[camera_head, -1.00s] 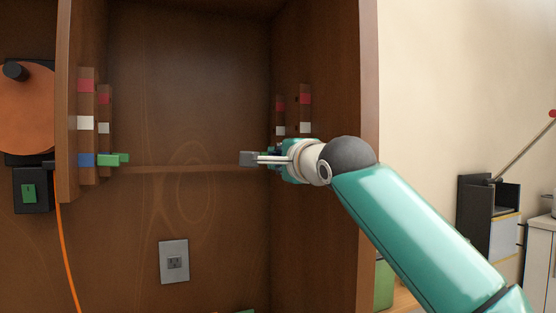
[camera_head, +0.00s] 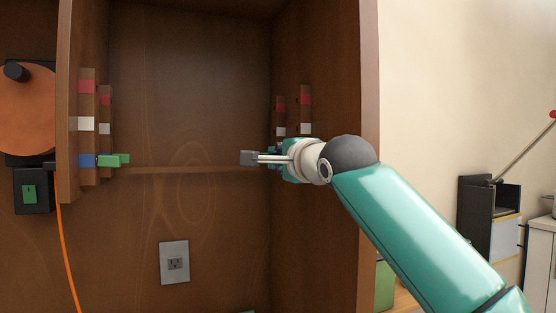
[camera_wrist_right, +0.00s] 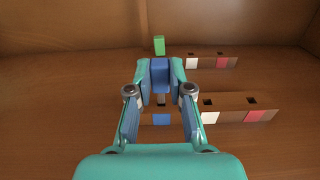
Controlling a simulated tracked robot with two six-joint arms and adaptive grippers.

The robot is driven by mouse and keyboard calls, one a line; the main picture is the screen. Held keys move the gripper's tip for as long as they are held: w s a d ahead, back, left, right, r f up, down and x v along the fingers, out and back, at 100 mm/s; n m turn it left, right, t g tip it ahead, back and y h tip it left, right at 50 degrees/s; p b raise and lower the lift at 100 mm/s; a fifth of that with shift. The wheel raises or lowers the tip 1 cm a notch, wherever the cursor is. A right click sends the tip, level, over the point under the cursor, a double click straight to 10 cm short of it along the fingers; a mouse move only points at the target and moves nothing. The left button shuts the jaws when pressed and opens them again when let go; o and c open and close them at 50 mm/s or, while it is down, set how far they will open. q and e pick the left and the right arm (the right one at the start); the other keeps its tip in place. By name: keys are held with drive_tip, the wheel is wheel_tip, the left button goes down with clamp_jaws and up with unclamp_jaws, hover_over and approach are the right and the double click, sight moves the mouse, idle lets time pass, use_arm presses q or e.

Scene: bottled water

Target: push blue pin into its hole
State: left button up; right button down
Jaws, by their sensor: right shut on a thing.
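The blue pin (camera_wrist_right: 160,74) is between the fingers of my right gripper (camera_wrist_right: 161,80) in the right wrist view. The gripper is shut on it. Just below the pin in that view is the blue-marked end (camera_wrist_right: 161,119) of the nearer wooden strip. Whether the pin's tip is in a hole cannot be told. In the head view my right gripper (camera_head: 280,152) is at the lower end of the strips on the cabinet's right wall, and my wrist hides much of the pin and strip ends. My left gripper is not in view.
A green pin (camera_wrist_right: 158,45) stands beyond the blue pin, in line with the farther strip (camera_wrist_right: 205,62). Another green pin (camera_head: 113,160) sticks out from the left wall's strips. The right cabinet wall (camera_head: 335,80) is close to my arm. The cabinet's middle is clear.

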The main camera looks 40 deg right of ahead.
drive_tip(key=shift+s+d, duration=0.15)
drive_tip(key=shift+d, duration=0.55)
idle(0.5)
drive_tip(key=shift+s+d, duration=0.1)
drive_tip(key=shift+d, duration=0.2)
drive_tip(key=shift+d, duration=0.2)
drive_tip(key=c, duration=1)
unclamp_jaws()
drive_tip(key=shift+s, duration=0.15)
drive_tip(key=shift+v, duration=5.85)
